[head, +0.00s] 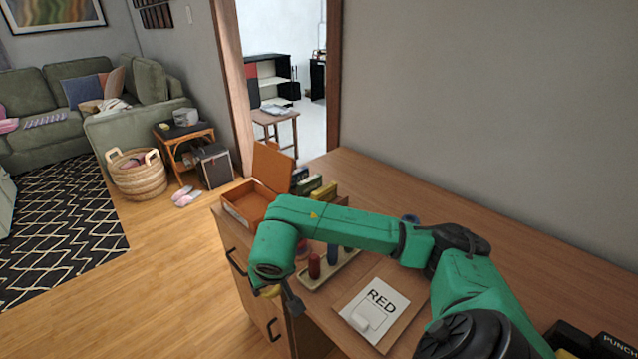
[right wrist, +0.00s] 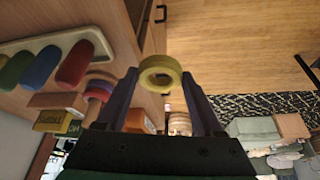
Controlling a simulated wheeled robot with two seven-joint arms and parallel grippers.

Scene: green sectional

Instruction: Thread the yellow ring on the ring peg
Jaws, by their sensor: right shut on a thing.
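My right gripper (right wrist: 160,92) is shut on the yellow ring (right wrist: 160,61), which sits between its fingertips in the right wrist view. In the head view the yellow ring (head: 270,291) shows only as a small bit under the end of my arm, beside the right gripper (head: 283,294), out past the counter's front edge. A stack of red and purple rings (right wrist: 98,90), which looks like the ring peg, stands left of the gripper in the right wrist view. In the head view my arm mostly hides it; a reddish bit (head: 302,247) shows. My left gripper is not in view.
A pale tray (head: 340,273) with red, blue and green cylinders is on the wooden counter. An open orange box (head: 240,207) and several labelled blocks (head: 323,192) stand at the far end.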

